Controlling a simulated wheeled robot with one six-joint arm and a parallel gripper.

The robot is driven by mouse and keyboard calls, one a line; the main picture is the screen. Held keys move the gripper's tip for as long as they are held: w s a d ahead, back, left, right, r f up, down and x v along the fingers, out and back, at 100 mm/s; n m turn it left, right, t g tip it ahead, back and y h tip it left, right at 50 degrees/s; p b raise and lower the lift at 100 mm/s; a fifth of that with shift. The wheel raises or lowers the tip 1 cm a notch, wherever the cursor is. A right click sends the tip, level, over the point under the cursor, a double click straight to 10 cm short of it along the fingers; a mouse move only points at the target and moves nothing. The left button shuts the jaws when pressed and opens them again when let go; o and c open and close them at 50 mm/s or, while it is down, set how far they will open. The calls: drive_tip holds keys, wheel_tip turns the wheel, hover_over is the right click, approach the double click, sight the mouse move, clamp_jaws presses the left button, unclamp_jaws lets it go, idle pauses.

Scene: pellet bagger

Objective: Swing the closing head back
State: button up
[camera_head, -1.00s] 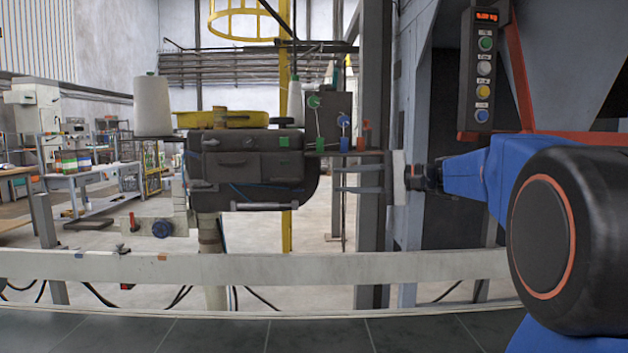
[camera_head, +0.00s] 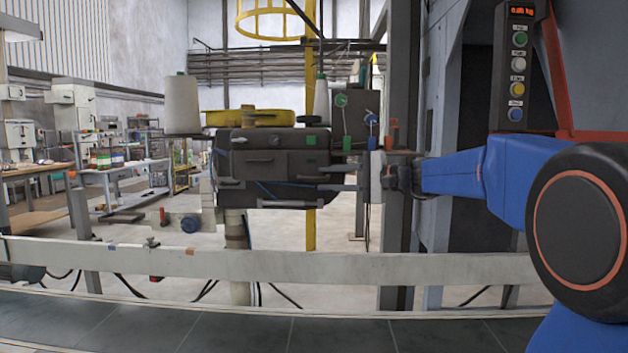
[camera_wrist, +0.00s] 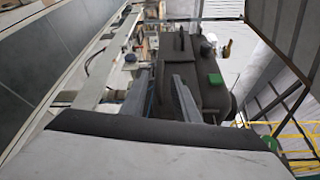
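The closing head (camera_head: 260,165) is a dark grey box with a yellow top cover, carried on a pale post (camera_head: 236,235). A pale bar handle (camera_head: 290,205) runs along its lower front edge. My gripper (camera_head: 322,178) comes in from the right with its two fingers apart and nothing visible between them. The fingers overlap the head's right end in the head view; whether they touch it is unclear.
A pale rail (camera_head: 300,266) crosses in front, above a dark conveyor belt (camera_head: 230,333). A white thread cone (camera_head: 182,105) stands left of the head. Steel columns (camera_head: 398,120) and a button panel (camera_head: 517,65) are at right. Open floor lies behind the head.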

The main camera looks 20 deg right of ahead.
sight(320, 179)
drive_tip(key=shift+x, duration=2.5)
drive_tip(key=shift+c, duration=0.3)
clamp_jaws()
